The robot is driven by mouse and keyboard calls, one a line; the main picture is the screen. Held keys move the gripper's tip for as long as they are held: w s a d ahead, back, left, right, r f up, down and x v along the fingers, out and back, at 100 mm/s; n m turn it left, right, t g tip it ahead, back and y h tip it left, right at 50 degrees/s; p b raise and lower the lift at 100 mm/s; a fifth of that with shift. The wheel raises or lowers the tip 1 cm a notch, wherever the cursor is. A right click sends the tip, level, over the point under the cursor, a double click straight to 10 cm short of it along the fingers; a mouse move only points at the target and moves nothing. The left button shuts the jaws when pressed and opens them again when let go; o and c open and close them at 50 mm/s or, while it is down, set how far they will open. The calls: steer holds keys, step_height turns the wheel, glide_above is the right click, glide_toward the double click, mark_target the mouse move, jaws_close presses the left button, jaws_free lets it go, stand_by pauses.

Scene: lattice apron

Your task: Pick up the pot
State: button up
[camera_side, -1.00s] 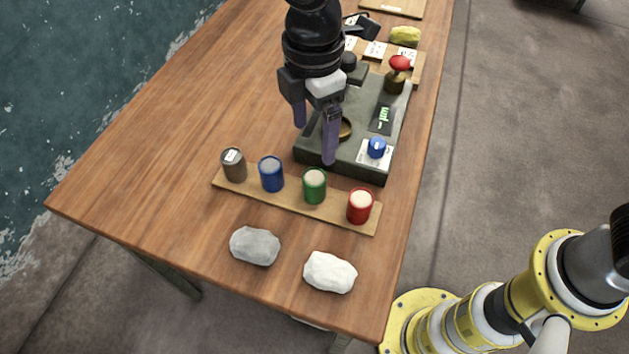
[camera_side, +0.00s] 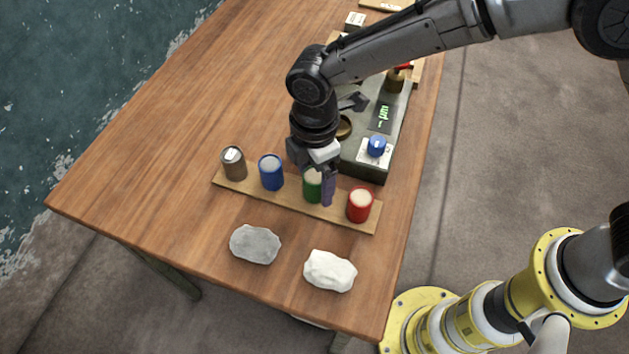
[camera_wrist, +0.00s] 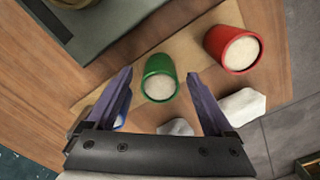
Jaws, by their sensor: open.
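Several small pots stand in a row on a wooden strip (camera_side: 230,189): a grey-brown pot (camera_side: 234,166), a blue pot (camera_side: 271,175), a green pot (camera_side: 312,187) and a red pot (camera_side: 360,204). Each has a pale top. My gripper (camera_side: 316,186) is at the green pot in the side view, hiding part of it. In the wrist view my open gripper (camera_wrist: 162,92) has the green pot (camera_wrist: 159,77) between and slightly beyond its fingertips, touching neither finger visibly. The red pot (camera_wrist: 232,48) is right of the fingers. The blue pot is mostly hidden behind the left finger.
A grey rock (camera_side: 255,245) and a white rock (camera_side: 329,271) lie on the table in front of the strip. A dark green device (camera_side: 366,170) with a blue knob (camera_side: 377,146) stands behind. The left of the wooden table (camera_side: 150,170) is clear.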

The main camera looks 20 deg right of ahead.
steer(key=c, duration=1.4)
steer(key=shift+r, duration=0.1)
